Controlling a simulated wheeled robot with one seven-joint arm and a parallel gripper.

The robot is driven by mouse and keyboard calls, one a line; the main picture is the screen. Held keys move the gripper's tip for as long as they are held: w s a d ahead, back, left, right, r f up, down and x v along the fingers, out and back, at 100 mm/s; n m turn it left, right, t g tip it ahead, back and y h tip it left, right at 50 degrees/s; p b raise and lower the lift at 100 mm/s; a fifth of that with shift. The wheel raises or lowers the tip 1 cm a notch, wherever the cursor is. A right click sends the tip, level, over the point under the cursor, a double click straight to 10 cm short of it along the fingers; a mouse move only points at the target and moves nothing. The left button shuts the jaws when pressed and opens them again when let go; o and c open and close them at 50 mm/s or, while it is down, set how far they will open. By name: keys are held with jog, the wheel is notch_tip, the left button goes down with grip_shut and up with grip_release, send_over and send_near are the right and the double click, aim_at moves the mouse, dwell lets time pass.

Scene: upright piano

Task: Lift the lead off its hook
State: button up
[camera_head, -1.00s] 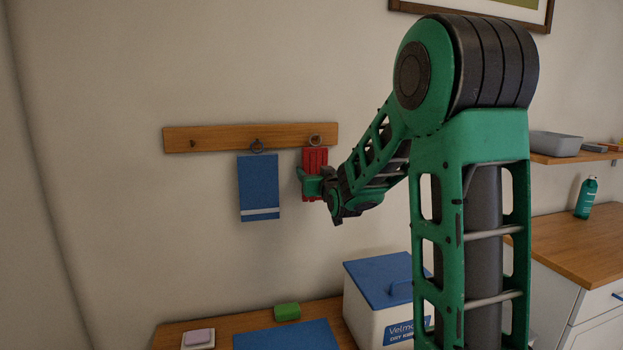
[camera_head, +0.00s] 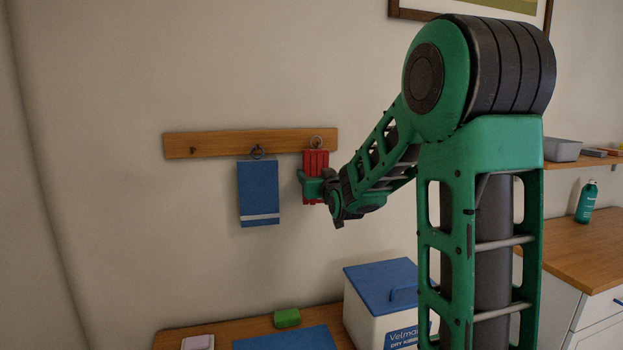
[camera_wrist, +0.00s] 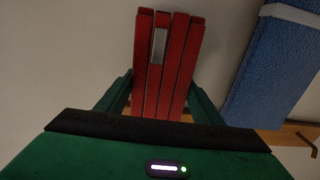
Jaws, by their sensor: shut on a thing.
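The lead (camera_head: 316,158) is a red folded bundle of several straps with a metal ring (camera_head: 316,142) at its top. It hangs upright in front of the right end of the wooden hook rail (camera_head: 225,144). The ring overlaps the rail; I cannot tell whether it is still around its hook, which is hidden. My gripper (camera_head: 313,186) is shut on the lead around its middle. In the wrist view the red straps (camera_wrist: 167,60) stand between my two green fingers (camera_wrist: 163,92), with a grey metal piece on one strap.
A blue cloth-like item (camera_head: 259,190) with a white stripe hangs from the middle hook, close to the left of my gripper. The left hook (camera_head: 192,149) is bare. Below are a white bin with a blue lid (camera_head: 375,275), a green block (camera_head: 287,318) and a blue mat (camera_head: 285,340).

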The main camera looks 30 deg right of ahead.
jog(key=shift+v, duration=2.6)
jog(key=shift+s+a, duration=0.1)
jog(key=shift+v, duration=2.45)
